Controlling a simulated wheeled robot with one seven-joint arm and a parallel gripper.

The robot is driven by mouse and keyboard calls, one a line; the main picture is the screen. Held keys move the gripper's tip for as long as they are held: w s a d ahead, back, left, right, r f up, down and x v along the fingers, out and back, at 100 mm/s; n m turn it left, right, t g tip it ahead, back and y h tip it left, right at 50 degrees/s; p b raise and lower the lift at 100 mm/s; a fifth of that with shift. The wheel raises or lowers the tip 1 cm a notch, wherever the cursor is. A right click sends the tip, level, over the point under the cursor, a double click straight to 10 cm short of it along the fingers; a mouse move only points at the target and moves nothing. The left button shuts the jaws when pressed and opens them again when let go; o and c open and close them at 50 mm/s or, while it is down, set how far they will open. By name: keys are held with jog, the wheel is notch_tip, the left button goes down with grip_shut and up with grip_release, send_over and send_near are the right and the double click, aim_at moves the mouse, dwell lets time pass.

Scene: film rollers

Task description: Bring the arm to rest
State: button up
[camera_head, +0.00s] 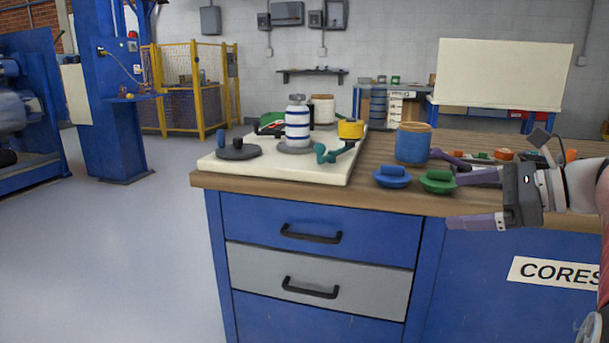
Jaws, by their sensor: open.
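My gripper (448,188) is at the right, in front of the workbench's (270,190) edge. Its two purple-grey fingers point left and stand wide apart, one at bench-top height and one lower, before the bench front. Nothing is held between them. A green round knobbed piece (437,183) shows in the gap between the fingers; it appears to sit on the bench behind them. My forearm enters from the right edge, and most of the arm is out of view.
A blue knobbed piece (391,177) and a blue cylinder (413,145) stand left of my gripper. A cream board (335,172) holds a white-and-blue roller (297,125), a dark disc (239,152) and a teal crank (335,153). Small parts lie behind the gripper. Floor at left is clear.

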jog(key=s+a+f+n+g+h+p, duration=0.1)
jog(key=s+a+f+n+g+h, duration=0.4)
jog(key=s+a+f+n, duration=0.65)
jog(key=s+f+n+t+h+p, duration=0.1)
jog(key=s+f+n+t+h, duration=0.1)
jog(key=s+f+n+h, duration=0.4)
jog(key=s+a+f+n, duration=0.1)
jog(key=s+n, duration=0.1)
jog(key=n, duration=0.2)
